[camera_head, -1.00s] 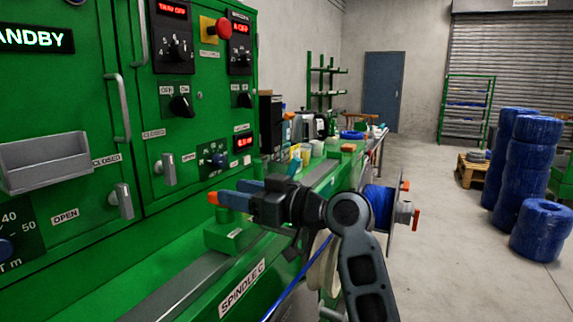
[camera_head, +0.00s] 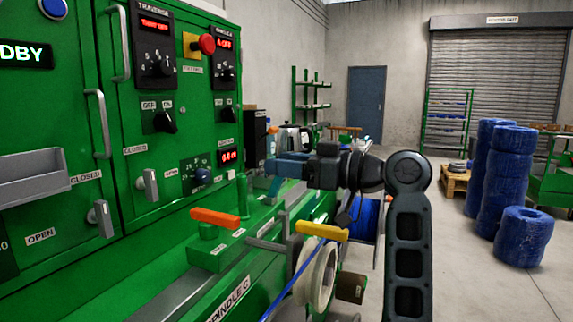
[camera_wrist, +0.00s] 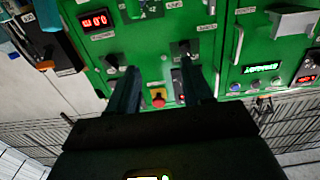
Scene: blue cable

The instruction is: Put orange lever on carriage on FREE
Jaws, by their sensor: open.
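The orange lever (camera_head: 215,218) lies across the top of a green carriage block (camera_head: 212,255) on the machine bed, left of centre in the head view. Small labels on the block are too small to read. My gripper (camera_head: 272,178) is open and empty, above and to the right of the lever, apart from it, pointing left toward the green cabinet. In the wrist view my two fingers (camera_wrist: 158,92) stand apart with the cabinet's panel behind them; the orange lever is not recognisable there.
A yellow lever (camera_head: 322,231) and a white spool (camera_head: 318,280) with blue cable stand right of the carriage. The green cabinet (camera_head: 75,190) with knobs and handles rises at the left. Blue cable coils (camera_head: 524,235) stand on the open floor at right.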

